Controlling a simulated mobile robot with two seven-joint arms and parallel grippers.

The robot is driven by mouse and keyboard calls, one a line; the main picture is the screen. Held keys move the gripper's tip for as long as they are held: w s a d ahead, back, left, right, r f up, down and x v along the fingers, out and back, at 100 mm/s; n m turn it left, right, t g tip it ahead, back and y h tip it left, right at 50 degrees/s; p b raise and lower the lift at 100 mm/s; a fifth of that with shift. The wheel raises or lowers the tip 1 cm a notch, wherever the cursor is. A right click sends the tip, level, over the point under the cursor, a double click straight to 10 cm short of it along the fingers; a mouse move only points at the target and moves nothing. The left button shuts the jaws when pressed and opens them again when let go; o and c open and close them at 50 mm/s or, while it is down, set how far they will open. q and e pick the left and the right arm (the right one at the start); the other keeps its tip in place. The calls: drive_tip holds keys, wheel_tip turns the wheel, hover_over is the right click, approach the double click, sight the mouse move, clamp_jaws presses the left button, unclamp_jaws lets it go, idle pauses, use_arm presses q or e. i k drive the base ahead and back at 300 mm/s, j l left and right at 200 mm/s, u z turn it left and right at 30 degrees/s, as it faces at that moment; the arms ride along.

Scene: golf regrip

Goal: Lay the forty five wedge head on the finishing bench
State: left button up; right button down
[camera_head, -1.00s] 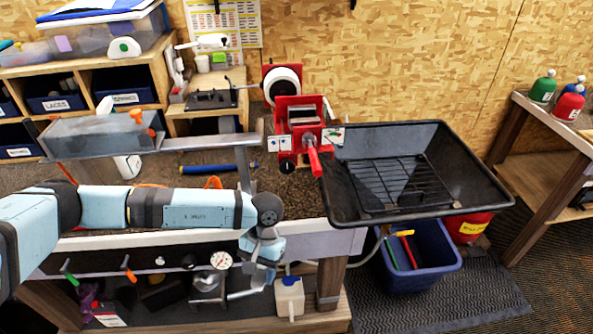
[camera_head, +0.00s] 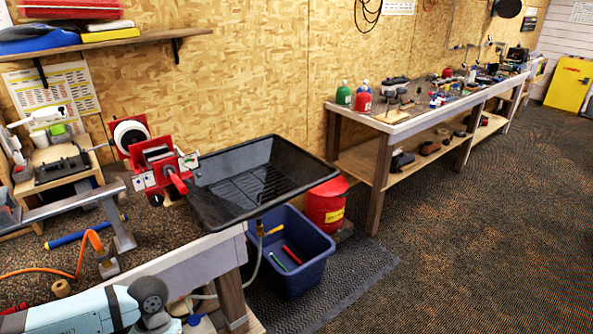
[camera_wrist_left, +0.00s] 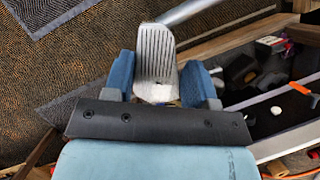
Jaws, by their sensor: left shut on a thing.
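The wedge head (camera_wrist_left: 155,50) is in the left wrist view, a pale grey face with dark grooves. My left gripper (camera_wrist_left: 161,82) is shut on it, with a blue finger pad on each side of the head. A silver tube (camera_wrist_left: 190,10) shows just past the head's upper right; I cannot tell whether it belongs to the club. In the head view only my left arm shows at the bottom left; its gripper and the head are out of that frame. A long bench (camera_head: 425,122) at the right, with tools and bottles, may be the finishing bench; no label shows. My right gripper is not in view.
A black tray (camera_head: 225,215) with a rack juts from the near bench beside a red vise (camera_head: 160,170). A blue tub (camera_head: 315,271) and red bucket (camera_head: 325,205) stand on the floor below. Open carpet (camera_head: 480,220) lies before the long bench.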

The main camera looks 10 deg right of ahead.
sight(421, 99)
drive_tip(key=z, duration=1.4)
drive_tip(key=i+j+z, duration=0.15)
drive_tip(key=i, duration=0.35)
drive_tip(key=i+j+z, duration=0.15)
drive_tip(key=i, duration=0.4)
drive_tip(key=i+j, duration=0.15)
drive_tip(key=i, duration=0.3)
drive_tip(key=i+j, duration=0.1)
drive_tip(key=i, duration=0.3)
drive_tip(key=i+j, duration=0.15)
drive_tip(key=i, duration=1.7)
drive_tip(key=i+l, duration=0.1)
drive_tip(key=i, duration=1.3)
drive_tip(key=i+u, duration=0.1)
drive_tip(key=i, duration=1.35)
drive_tip(key=i+l, duration=0.2)
drive_tip(key=i, duration=1.2)
drive_tip(key=i+u, duration=0.15)
drive_tip(key=u, duration=1.25)
